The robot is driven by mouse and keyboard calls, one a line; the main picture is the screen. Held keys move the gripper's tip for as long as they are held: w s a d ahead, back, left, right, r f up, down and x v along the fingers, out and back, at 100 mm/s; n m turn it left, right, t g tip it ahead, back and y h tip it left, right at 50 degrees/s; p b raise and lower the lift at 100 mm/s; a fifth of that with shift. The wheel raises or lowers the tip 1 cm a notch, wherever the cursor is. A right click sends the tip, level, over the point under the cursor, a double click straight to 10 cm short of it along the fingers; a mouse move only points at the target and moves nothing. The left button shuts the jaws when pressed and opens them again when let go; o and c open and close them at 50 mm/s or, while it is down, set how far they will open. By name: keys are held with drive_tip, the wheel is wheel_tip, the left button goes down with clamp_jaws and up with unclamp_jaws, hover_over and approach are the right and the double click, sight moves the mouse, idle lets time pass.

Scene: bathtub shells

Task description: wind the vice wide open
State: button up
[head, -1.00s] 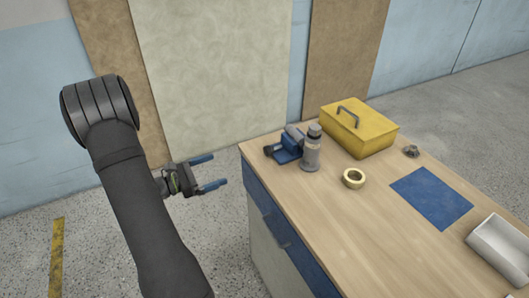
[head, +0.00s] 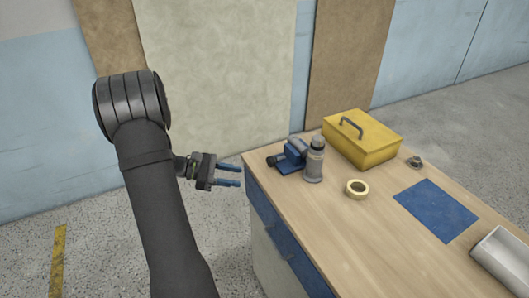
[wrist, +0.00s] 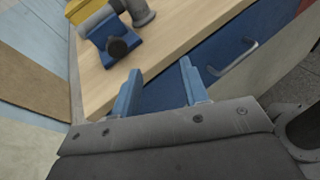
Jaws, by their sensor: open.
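The blue vice (head: 288,159) sits on the wooden workbench near its far left corner. In the wrist view the vice (wrist: 107,45) is beyond my fingers, with a dark round knob (wrist: 118,47) facing me. A grey bottle-like object (head: 314,162) stands beside the vice and hides part of it in the head view. My gripper (head: 240,177) is open and empty, off the left edge of the bench, with its blue fingers pointing at the bench. In the wrist view my gripper (wrist: 160,88) is apart from the vice.
On the workbench (head: 315,225) are a yellow toolbox (head: 365,145), a tape roll (head: 356,189), a small grey metal part (head: 414,162), a blue mat (head: 436,210) and a white tray (head: 500,262). A drawer front with a handle (wrist: 233,59) lies below the bench edge.

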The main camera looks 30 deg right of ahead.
drive_tip(key=d+r+m+g+y, duration=0.2)
drive_tip(key=d+r+m+y, duration=0.1)
drive_tip(key=d+m+y, duration=0.25)
drive_tip(key=m+t+y, duration=0.6)
drive_tip(key=t+y, duration=0.2)
approach(271, 157)
wheel_tip(271, 157, down, 10)
drive_tip(key=shift+d+f, duration=0.1)
drive_tip(key=c, duration=0.8)
